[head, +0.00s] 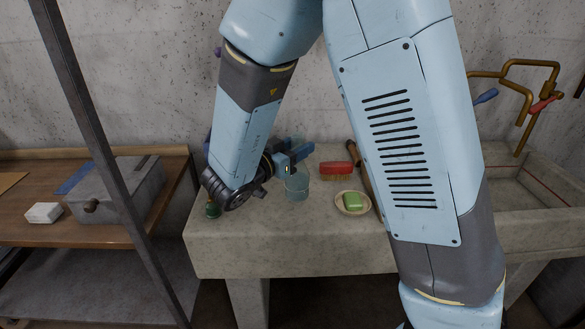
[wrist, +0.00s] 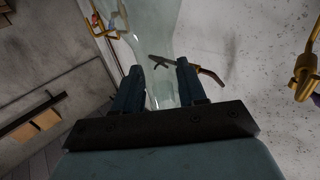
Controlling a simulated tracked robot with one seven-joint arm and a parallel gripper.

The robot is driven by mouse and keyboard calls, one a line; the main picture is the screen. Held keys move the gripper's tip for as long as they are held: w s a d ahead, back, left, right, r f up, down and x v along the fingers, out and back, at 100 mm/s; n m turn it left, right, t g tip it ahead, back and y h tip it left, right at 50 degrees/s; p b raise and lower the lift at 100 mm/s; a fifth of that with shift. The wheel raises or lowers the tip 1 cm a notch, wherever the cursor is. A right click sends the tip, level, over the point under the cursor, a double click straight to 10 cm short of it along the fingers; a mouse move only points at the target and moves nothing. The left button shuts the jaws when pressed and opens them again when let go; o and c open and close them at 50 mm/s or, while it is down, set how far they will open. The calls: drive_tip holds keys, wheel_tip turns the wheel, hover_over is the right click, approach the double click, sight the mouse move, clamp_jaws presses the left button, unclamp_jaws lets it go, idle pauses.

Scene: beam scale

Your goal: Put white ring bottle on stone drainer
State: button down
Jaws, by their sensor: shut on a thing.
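My gripper (head: 290,156) is at the left part of the stone drainer (head: 290,245), partly hidden by my arm. In the wrist view my gripper (wrist: 158,68) is shut on a clear, pale greenish bottle (wrist: 152,25). A narrower part of the bottle is between the fingers, and a wider part extends beyond them. In the head view a clear glass body (head: 298,187) shows just below the fingers and looks like this same bottle. I cannot make out a white ring on it. I cannot tell whether its base touches the stone.
A red brush (head: 337,168) and a dish (head: 341,205) with green soap (head: 353,201) are right of the bottle. A small green bottle (head: 212,210) stands near the left edge. The sink basin (head: 525,185) with brass pipes is at right. A wooden bench (head: 60,233) is at left.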

drive_tip(key=w+f, duration=0.5)
drive_tip(key=f, duration=0.4)
drive_tip(key=shift+w+a, duration=0.15)
drive_tip(key=shift+a, duration=0.2)
drive_tip(key=shift+f, duration=0.2)
drive_tip(key=c, duration=0.6)
unclamp_jaws()
drive_tip(key=v, duration=1.2)
drive_tip(key=shift+r, duration=0.1)
